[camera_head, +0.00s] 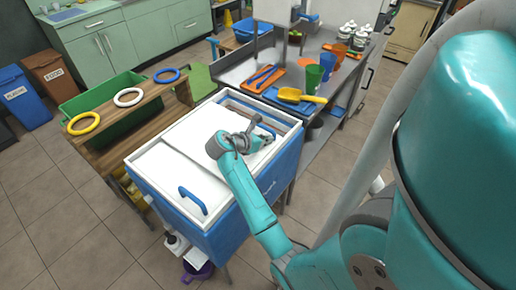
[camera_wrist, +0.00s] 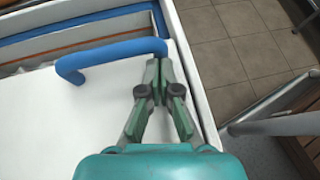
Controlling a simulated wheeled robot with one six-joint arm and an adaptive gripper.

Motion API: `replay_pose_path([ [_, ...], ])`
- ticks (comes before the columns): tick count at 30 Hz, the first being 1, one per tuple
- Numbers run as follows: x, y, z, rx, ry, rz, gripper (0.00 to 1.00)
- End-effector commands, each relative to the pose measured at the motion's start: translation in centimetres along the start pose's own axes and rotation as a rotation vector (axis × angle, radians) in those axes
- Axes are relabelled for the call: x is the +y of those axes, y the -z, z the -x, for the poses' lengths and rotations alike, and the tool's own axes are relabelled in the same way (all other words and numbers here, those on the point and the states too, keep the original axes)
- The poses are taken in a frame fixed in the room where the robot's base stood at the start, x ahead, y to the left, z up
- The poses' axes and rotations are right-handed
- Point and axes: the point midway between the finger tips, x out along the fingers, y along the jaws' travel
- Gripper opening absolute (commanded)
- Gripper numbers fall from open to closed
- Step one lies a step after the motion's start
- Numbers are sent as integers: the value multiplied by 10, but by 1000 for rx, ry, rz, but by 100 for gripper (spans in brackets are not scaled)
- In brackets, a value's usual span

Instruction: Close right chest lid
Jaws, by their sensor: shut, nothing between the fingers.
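The white chest with blue sides (camera_head: 262,185) stands in the middle of the head view. Its right lid (camera_head: 190,130) is a white panel that also fills much of the wrist view (camera_wrist: 60,125). A narrow open strip (camera_head: 243,105) shows beyond the lid's far edge, with part of the inside visible in the wrist view (camera_wrist: 60,50). The lid's blue handle (camera_wrist: 105,52) is partly hidden by my arm in the head view. My gripper (camera_head: 262,139) is shut and empty, low over the lid. In the wrist view its fingertips (camera_wrist: 160,66) are close beside the handle's right end; contact is unclear.
The left lid (camera_head: 165,180) has its own blue handle (camera_head: 193,201). A wooden counter with coloured rings (camera_head: 128,97) stands left of the chest. A metal table with a yellow scoop (camera_head: 300,96) and cups (camera_head: 314,77) stands behind right. Tiled floor is free in front.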

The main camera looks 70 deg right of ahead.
Motion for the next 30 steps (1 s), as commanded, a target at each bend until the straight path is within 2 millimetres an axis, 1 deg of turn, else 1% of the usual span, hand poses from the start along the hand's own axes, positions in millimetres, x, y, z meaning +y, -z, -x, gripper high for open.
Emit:
replay_pose_path([
  [1,2,-8,-14,0,5,-3,0],
  [6,11,-30,-51,0,3,-2,0],
  [9,15,-40,-70,0,3,-2,0],
  [13,19,-50,-87,1,2,-1,0],
  [19,23,-57,-100,0,0,1,0],
  [30,23,-60,-104,-3,1,-1,0],
])
